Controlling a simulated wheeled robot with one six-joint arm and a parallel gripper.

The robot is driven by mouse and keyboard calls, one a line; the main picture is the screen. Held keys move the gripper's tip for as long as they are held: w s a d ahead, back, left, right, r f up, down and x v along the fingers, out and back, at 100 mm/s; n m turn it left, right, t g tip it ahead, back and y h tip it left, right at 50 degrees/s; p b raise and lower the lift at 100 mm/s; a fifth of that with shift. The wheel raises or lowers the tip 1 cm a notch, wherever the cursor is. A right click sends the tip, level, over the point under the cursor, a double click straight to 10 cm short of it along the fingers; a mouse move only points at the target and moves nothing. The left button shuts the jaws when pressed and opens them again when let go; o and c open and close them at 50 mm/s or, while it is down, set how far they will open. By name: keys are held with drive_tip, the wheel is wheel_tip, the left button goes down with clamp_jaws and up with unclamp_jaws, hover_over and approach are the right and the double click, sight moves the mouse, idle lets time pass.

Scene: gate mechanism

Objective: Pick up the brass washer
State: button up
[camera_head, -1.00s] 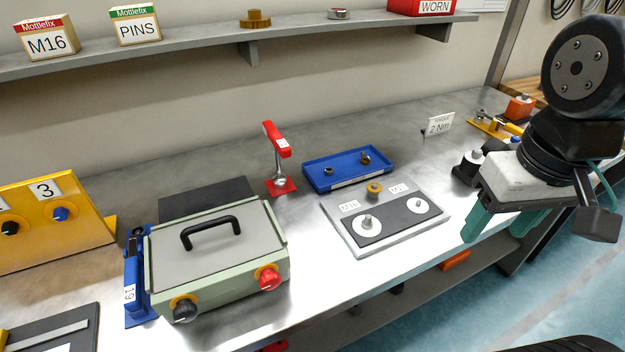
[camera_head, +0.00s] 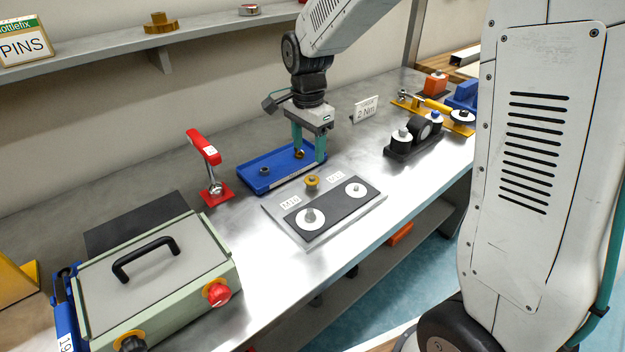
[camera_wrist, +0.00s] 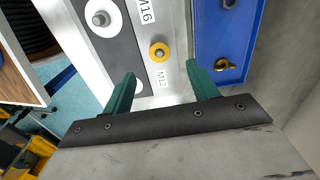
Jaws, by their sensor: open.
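A brass-yellow ring (camera_head: 312,180) sits on the grey board (camera_head: 335,222), around a small grey centre. It also shows in the wrist view (camera_wrist: 154,53), beside the M12 label. A smaller brass-coloured piece (camera_head: 299,154) is in the right part of the blue tray (camera_head: 262,186); in the wrist view (camera_wrist: 221,64) it looks like a ring with a darker part beside it. I cannot tell for certain which is the brass washer. My gripper (camera_head: 309,155) is open and points down at the tray's right end, with nothing seen held. Its green fingers (camera_wrist: 161,72) are apart in the wrist view.
A dark nut-like piece (camera_head: 264,170) lies in the tray's left part. Two white discs with studs, one at the left (camera_head: 310,218), are on the board. A red clamp (camera_head: 205,148) stands left of the tray. The metal bench in front of the board is clear.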

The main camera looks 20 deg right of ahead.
sight(310, 178)
drive_tip(key=shift+d+f, duration=0.2)
drive_tip(key=shift+f, duration=4)
drive_tip(key=shift+f, duration=0.25)
drive_tip(key=c, duration=1.1)
